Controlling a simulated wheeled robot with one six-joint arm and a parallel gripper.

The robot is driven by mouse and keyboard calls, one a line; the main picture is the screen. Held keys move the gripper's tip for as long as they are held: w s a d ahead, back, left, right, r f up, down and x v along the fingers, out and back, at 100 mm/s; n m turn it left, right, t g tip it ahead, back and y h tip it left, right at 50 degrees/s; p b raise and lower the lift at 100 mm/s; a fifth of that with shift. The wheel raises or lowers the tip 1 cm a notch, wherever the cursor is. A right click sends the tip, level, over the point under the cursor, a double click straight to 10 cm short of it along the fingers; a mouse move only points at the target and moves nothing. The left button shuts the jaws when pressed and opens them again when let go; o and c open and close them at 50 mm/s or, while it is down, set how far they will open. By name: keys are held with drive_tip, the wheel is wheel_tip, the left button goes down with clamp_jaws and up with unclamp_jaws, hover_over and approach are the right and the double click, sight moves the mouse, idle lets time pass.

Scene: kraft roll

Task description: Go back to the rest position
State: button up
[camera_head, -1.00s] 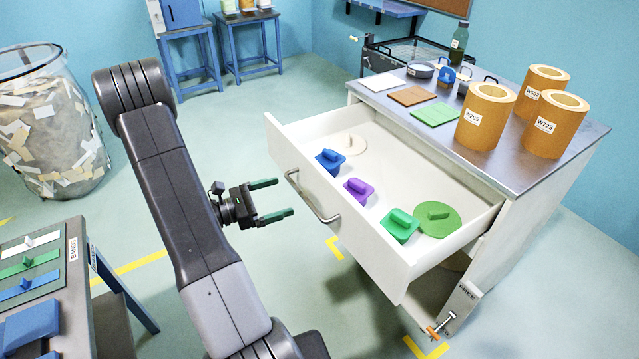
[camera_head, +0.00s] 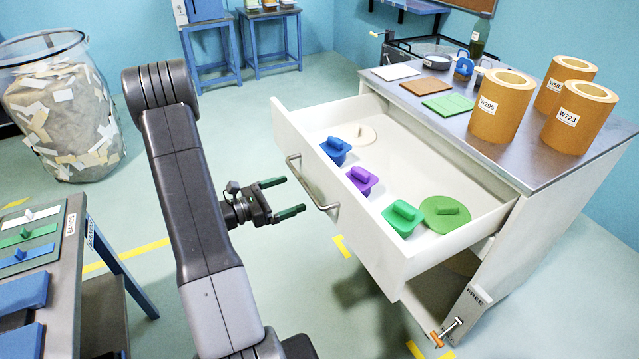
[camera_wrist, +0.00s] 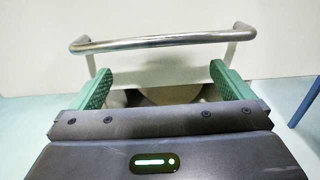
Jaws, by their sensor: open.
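My gripper (camera_head: 290,198) is open and empty, with two green fingers pointing right toward the drawer front. The white drawer (camera_head: 375,225) of the cabinet is pulled out, and its metal handle (camera_head: 312,183) is just beyond my fingertips. In the wrist view the handle (camera_wrist: 160,42) crosses ahead of my two spread fingers, with a gap between. Inside the drawer lie a blue piece (camera_head: 336,150), a purple piece (camera_head: 361,180), a green piece (camera_head: 402,219), a round green lidded piece (camera_head: 445,214) and a cream disc (camera_head: 354,134).
Kraft rolls (camera_head: 500,107) and several flat pads stand on the cabinet top (camera_head: 550,175). An orange-handled clamp (camera_head: 446,332) sits low at the cabinet's front corner. A bin of paper scraps (camera_head: 62,115) and a side table (camera_head: 75,215) stand left. Floor shows between the table and cabinet.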

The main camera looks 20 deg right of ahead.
idle(0.4)
drive_tip(key=a, duration=1)
drive_tip(key=shift+s+b, duration=0.15)
drive_tip(key=shift+b, duration=0.3)
drive_tip(key=d, duration=0.6)
drive_tip(key=shift+d, duration=0.4)
idle(0.5)
